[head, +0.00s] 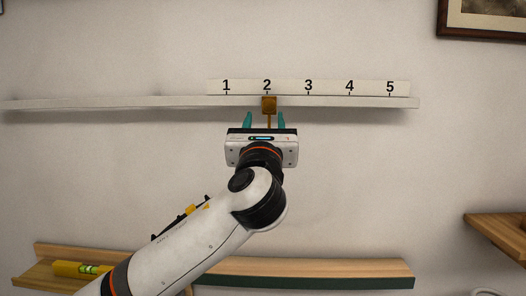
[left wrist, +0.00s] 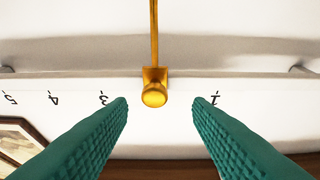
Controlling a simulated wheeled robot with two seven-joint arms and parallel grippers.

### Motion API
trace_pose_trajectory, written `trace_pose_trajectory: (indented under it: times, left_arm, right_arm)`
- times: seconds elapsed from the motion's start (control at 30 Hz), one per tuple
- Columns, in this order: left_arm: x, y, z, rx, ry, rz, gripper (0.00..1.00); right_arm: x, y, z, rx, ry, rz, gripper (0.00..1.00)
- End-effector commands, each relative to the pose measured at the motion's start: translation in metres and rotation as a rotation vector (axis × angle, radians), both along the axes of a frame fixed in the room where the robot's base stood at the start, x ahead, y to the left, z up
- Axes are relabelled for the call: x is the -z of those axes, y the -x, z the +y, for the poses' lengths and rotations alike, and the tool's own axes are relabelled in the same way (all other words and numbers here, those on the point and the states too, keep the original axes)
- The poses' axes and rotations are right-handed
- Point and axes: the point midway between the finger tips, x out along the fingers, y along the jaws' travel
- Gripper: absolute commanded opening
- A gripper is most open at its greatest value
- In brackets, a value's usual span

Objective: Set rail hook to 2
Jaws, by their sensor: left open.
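The rail hook (head: 269,104) is a brass block with a thin stem hanging down, on the white rail (head: 340,101) fixed to the wall. In the head view it sits just below the numeral 2 (head: 267,85), very slightly to its right. In the left wrist view the hook's round knob (left wrist: 154,97) hides the 2, between 3 and 1. My left gripper (head: 264,120) is open, its teal fingers (left wrist: 160,103) on either side of the hook with gaps on both sides. My right gripper is not in view.
A wooden ledge (head: 300,267) runs below, with a yellow spirit level (head: 80,269) at its left. A wooden shelf (head: 500,232) is at the right edge. A framed print (head: 485,17) hangs at upper right. The rail right of the hook is clear.

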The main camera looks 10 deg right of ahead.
Motion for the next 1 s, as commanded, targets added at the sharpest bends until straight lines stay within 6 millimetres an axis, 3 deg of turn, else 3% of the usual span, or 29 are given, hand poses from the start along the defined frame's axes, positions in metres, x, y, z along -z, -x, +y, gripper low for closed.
trace_pose_trajectory:
  times: [0.1,0.3,0.77,0.87,0.97,1.0]
  left_arm:
    - [0.014,0.022,0.004,0.003,0.000,-0.002,0.46]
    - [0.020,0.043,0.008,0.000,0.000,-0.001,0.46]
    - [0.026,0.046,0.011,0.007,0.020,0.019,0.46]
    - [0.055,0.037,0.019,0.041,0.121,0.107,0.46]
    - [0.110,0.026,0.035,0.090,0.331,0.271,0.46]
    - [0.138,0.023,0.044,0.105,0.440,0.350,0.46]
  right_arm:
    - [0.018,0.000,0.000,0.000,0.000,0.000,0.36]
    - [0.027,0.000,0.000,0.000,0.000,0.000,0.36]
    - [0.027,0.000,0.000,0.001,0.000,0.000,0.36]
    - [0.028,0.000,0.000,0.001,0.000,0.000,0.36]
    - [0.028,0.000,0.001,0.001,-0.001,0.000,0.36]
    - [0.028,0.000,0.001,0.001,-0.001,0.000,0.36]
